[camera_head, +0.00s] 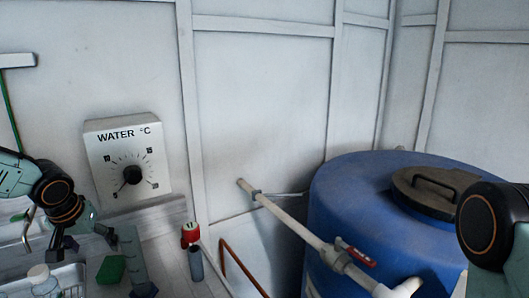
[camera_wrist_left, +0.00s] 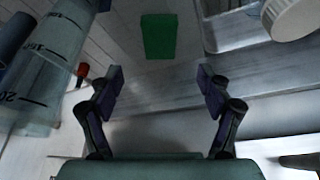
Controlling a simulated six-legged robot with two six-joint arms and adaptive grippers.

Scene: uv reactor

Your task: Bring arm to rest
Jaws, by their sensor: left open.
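My left gripper (camera_head: 82,238) is at the lower left of the head view, above the counter. In the left wrist view its two fingers (camera_wrist_left: 159,80) are spread apart with nothing between them. A green block (camera_wrist_left: 158,36) lies on the counter beyond the fingertips, apart from them; it also shows in the head view (camera_head: 111,269). My right arm enters at the right edge of the head view, but its gripper is out of view.
A graduated cylinder (camera_head: 133,262) and a red-topped item (camera_head: 190,235) stand right of the block. A white-capped bottle (camera_head: 39,273) stands left. A water temperature dial (camera_head: 132,175) is on the wall. A blue tank (camera_head: 350,200) with a pipe (camera_head: 300,228) fills the right.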

